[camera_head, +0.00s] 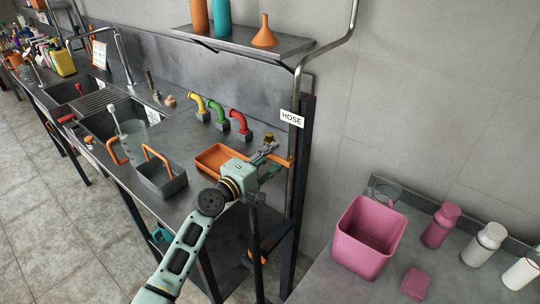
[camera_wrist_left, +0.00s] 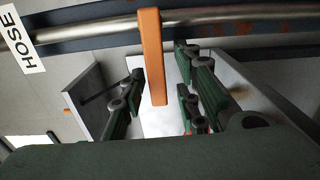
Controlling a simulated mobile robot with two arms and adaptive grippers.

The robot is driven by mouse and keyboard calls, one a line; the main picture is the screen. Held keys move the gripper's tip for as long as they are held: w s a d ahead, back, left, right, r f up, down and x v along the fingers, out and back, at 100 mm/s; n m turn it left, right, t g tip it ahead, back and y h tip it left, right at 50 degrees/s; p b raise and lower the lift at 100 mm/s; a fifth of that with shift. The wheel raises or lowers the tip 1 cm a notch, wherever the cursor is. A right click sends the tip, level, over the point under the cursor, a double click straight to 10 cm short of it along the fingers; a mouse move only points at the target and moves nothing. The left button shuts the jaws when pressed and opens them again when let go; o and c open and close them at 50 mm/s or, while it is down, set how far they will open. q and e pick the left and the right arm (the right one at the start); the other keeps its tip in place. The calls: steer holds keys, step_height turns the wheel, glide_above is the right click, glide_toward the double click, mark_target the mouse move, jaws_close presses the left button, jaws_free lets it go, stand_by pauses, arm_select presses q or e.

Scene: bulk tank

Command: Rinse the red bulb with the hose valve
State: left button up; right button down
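The hose valve shows as an orange lever (camera_head: 284,161) on a steel pipe (camera_head: 299,80) beside the HOSE sign (camera_head: 291,118). In the left wrist view the lever (camera_wrist_left: 152,55) hangs between the fingers of my left gripper (camera_wrist_left: 158,95), with gaps on both sides. My left gripper (camera_head: 268,152) is open at the lever, above the right end of the steel counter. I cannot pick out the red bulb for certain; a small red thing (camera_head: 67,118) lies at the front of the sinks. My right gripper is not in view.
An orange tray (camera_head: 214,160), a grey basket (camera_head: 162,181) and yellow, green and red (camera_head: 239,122) curved pipes stand on the counter. At the right, a pink bin (camera_head: 366,238) and bottles (camera_head: 440,225) stand on another table. Tiled floor lies left.

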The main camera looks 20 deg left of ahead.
arm_select(q)
steer(key=v, duration=1.2)
stand_by(0.4)
